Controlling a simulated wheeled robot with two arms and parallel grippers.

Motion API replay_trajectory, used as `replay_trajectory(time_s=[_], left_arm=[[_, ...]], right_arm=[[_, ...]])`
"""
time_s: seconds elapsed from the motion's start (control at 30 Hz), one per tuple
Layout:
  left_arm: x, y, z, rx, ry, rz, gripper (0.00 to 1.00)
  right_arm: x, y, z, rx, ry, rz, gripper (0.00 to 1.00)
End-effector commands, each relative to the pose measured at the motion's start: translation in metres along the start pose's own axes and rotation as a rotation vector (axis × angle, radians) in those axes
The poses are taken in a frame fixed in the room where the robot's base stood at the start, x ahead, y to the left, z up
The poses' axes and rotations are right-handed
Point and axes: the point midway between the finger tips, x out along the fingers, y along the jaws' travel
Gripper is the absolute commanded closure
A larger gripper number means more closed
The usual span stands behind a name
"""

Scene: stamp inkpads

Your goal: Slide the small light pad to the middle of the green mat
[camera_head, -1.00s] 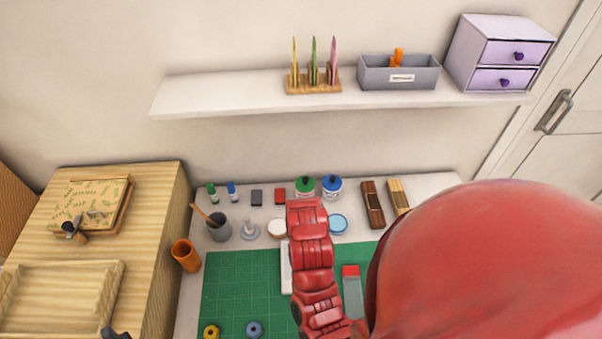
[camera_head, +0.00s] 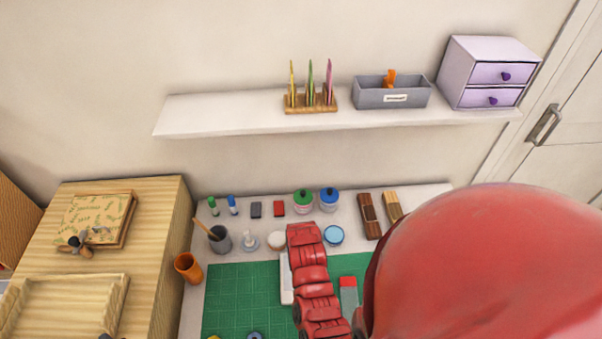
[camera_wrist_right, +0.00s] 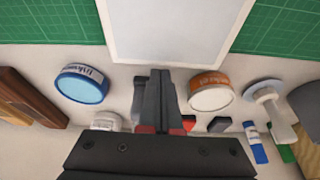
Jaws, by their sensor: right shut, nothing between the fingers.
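The light pad (camera_wrist_right: 172,30), a pale panel with a white border, lies across the back edge of the green mat (camera_head: 240,295). In the head view only a white strip of the pad (camera_head: 286,280) shows; my red right arm covers the rest. In the right wrist view my right gripper (camera_wrist_right: 160,75) is shut and empty. Its fingertips point at the pad's back edge, very close to it; I cannot tell if they touch. My left gripper is not in view.
A blue-lidded tin (camera_wrist_right: 82,85) and an orange-labelled tin (camera_wrist_right: 211,92) stand on either side of my fingers. Brown wooden blocks (camera_head: 369,216) lie at the back right. A red and grey block (camera_head: 348,293) lies right of my arm. The mat's left part is mostly clear.

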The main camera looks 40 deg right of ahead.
Motion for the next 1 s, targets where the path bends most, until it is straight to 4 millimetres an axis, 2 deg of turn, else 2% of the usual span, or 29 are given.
replay_trajectory(time_s=[0.47, 0.57, 0.9, 1.0], left_arm=[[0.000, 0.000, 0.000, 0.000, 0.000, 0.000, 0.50], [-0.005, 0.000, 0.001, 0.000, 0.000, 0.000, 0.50], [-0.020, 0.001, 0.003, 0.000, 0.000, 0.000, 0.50], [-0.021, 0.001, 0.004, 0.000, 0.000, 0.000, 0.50]], right_arm=[[0.002, 0.000, 0.003, 0.000, 0.001, -0.001, 1.00], [0.000, -0.001, 0.013, 0.000, 0.002, -0.001, 1.00], [-0.020, -0.001, 0.075, -0.004, 0.000, -0.002, 1.00], [-0.025, -0.001, 0.081, -0.001, 0.004, -0.002, 1.00]])
